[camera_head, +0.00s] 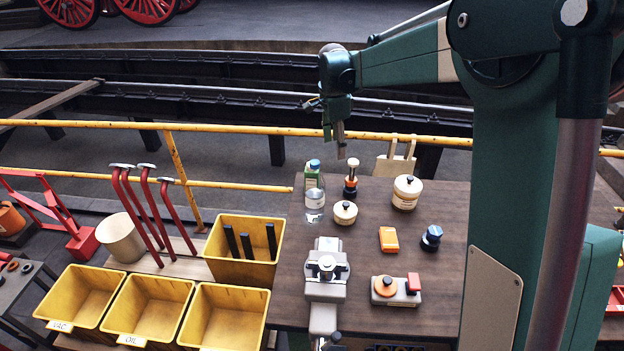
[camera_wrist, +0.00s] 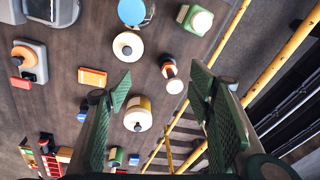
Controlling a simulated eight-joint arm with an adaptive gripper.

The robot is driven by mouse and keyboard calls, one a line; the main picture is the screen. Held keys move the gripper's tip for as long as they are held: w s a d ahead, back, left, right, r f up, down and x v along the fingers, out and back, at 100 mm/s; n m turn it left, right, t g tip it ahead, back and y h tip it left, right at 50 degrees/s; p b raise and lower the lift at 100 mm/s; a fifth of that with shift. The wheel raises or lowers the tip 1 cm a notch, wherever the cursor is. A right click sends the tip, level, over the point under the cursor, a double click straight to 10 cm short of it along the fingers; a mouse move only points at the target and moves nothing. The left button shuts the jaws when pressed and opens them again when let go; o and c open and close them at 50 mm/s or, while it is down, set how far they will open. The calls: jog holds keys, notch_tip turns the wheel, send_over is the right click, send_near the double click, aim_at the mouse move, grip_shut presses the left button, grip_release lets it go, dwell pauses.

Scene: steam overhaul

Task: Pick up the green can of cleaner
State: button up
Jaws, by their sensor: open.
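A green can (camera_head: 308,182) stands at the far left of the workbench, partly hidden behind a clear bottle with a blue cap (camera_head: 314,206). In the wrist view the green can (camera_wrist: 184,14) is at the top edge, with a pale cap facing the camera; the clear bottle (camera_wrist: 133,12) is to its left. My gripper (camera_head: 341,148) is above the back of the bench, to the right of the can in the head view. In the wrist view my gripper (camera_wrist: 160,92) has its two green ridged fingers spread wide, with nothing held between them.
An orange-and-black bottle (camera_head: 350,182), a small cream jar (camera_head: 345,213) and a larger cream jar (camera_head: 406,194) stand near the can. A vise (camera_head: 326,272) and an orange box (camera_head: 389,240) are nearer. A yellow railing (camera_head: 240,187) runs behind. Yellow bins (camera_head: 232,310) are left.

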jog(key=w+a+f+m, duration=0.1)
jog(key=w+a+f, duration=0.1)
jog(key=a+f, duration=0.1)
jog(key=w+a+f+m+g+p, duration=0.1)
jog(key=w+a+f, duration=0.2)
jog(key=f, duration=0.1)
jog(key=w+a+f+m+p, duration=0.1)
jog(key=w+a+f, duration=0.1)
jog(key=a+f, duration=0.1)
jog(key=shift+w+a+f+m+h, duration=0.25)
jog(key=shift+w+f+m+h, duration=0.1)
jog(key=shift+f+m+h, duration=0.05)
jog(key=shift+w+a+f, duration=0.2)
jog(key=shift+a+f, duration=0.2)
jog(key=shift+f, duration=0.2)
jog(key=shift+d+f, duration=0.2)
jog(key=shift+f, duration=1.1)
jog(key=f, duration=0.3)
jog(key=d+f+p, duration=0.1)
jog(key=f, duration=0.1)
